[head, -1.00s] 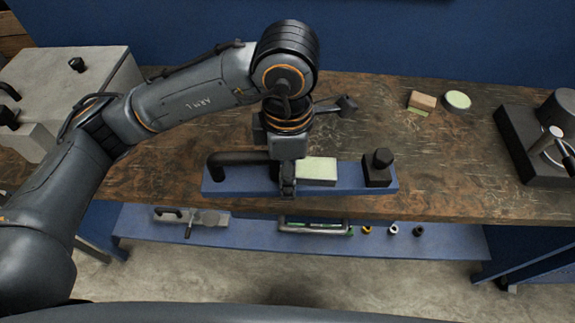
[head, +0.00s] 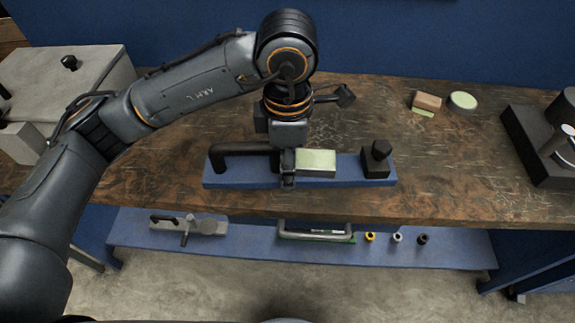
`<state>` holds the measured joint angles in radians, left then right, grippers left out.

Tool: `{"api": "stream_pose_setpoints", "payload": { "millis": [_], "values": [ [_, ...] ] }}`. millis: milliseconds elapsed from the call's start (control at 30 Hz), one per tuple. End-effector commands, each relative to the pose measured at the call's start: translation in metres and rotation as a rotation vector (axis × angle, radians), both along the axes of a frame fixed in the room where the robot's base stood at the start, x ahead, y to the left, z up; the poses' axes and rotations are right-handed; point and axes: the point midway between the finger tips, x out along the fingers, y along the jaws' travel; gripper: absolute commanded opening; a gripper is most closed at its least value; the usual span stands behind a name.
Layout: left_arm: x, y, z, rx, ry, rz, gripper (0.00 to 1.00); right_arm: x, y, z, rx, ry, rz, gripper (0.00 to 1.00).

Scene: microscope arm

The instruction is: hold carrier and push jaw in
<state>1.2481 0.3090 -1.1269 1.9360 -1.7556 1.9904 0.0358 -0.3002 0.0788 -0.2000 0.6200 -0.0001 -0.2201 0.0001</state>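A blue base plate (head: 345,178) lies along the front of the wooden bench. On it are a black handle bar (head: 235,149) at the left, a block with a pale green top (head: 316,161) in the middle and a black block with a knob (head: 376,161) at the right. I cannot tell which part is the carrier or the jaw. My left gripper (head: 288,180) points down between the handle and the pale block, close against both. Its fingers are small and partly hidden by its own body, so contact and opening are unclear. My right gripper is not in view.
A small brown block (head: 427,102) and a round pale green-topped piece (head: 462,101) lie at the back right. A dark microscope-like stand (head: 540,150) is at the right edge, a grey box (head: 70,85) at the left. A blue lower shelf (head: 250,243) holds several parts.

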Motion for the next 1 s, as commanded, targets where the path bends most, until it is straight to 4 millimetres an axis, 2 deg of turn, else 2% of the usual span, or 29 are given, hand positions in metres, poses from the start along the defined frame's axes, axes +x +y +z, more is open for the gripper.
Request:
{"api": "stream_pose_setpoints", "payload": {
  "millis": [1000],
  "values": [
    [0.04, 0.002, -0.033, -0.004, -0.003, 0.001, 0.0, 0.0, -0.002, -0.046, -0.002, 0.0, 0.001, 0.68]
  ]
}}
